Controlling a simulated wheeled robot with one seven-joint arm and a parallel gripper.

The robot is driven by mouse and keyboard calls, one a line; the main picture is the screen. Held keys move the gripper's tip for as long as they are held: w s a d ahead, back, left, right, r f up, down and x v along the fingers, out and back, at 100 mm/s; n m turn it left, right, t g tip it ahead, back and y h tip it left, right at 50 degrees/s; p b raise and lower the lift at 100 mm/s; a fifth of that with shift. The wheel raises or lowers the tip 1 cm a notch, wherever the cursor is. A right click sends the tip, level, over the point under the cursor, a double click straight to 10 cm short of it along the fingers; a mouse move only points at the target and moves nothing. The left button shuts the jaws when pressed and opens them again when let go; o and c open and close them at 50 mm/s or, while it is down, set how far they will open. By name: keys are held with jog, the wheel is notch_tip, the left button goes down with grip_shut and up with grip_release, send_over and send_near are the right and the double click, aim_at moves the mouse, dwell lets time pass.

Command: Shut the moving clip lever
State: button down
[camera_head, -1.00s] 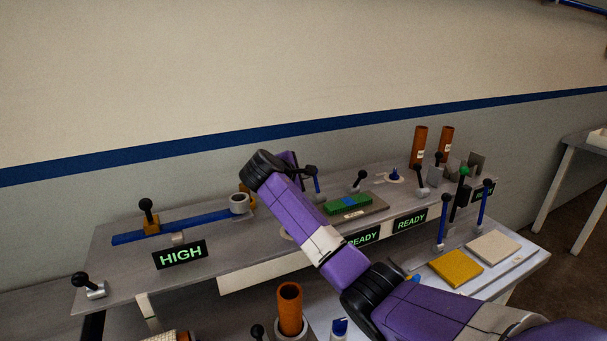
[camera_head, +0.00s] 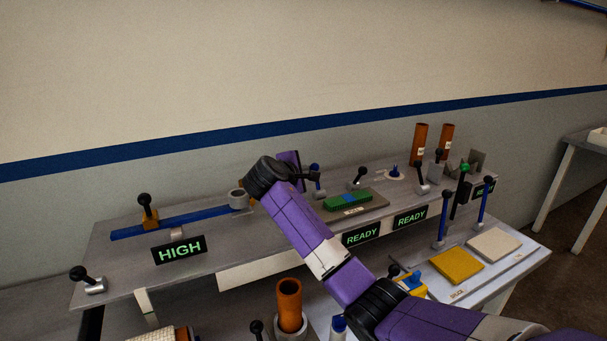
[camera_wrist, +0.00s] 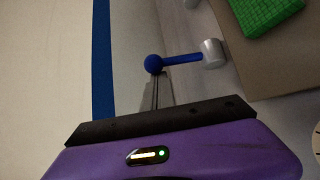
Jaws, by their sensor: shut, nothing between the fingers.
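A blue lever with a blue ball knob (camera_head: 315,168) stands on the bench behind the green block; it also shows in the wrist view (camera_wrist: 182,60), running sideways from a pale grey pivot (camera_wrist: 213,53). I cannot tell for certain that it is the moving clip lever. My gripper (camera_head: 318,177) is shut and empty, beside this lever. In the wrist view my fingertips (camera_wrist: 156,78) lie close by the ball; I cannot tell whether they touch. The green block with a blue middle (camera_head: 348,201) sits on a brown plate (camera_head: 377,208), and the block also shows in the wrist view (camera_wrist: 265,12).
A black-knobbed lever (camera_head: 357,178) stands right of the blue lever. A blue rail (camera_head: 180,227) and grey ring (camera_head: 238,200) lie to the left. Signs read HIGH (camera_head: 180,249) and READY (camera_head: 362,234). Two orange tubes stand at the back right.

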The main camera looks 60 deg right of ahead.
jog(key=shift+s+a+m+t+h+b, duration=0.5)
jog(key=shift+s+m+h+b, duration=0.2)
jog(key=shift+s+h, duration=0.1)
jog(key=shift+s+a+r, duration=0.1)
jog(key=shift+s+r, duration=0.1)
jog(key=shift+r, duration=0.05)
jog(key=shift+s+a+r, duration=0.1)
jog(key=shift+s+r, duration=0.1)
jog(key=s+a+p, duration=0.1)
jog(key=s+p, duration=0.1)
jog(key=shift+a+p, duration=0.15)
jog(key=shift+p, duration=0.25)
jog(key=shift+s+a+f+p, duration=0.45)
jog(key=shift+s+p, duration=0.2)
jog(key=shift+s, duration=0.2)
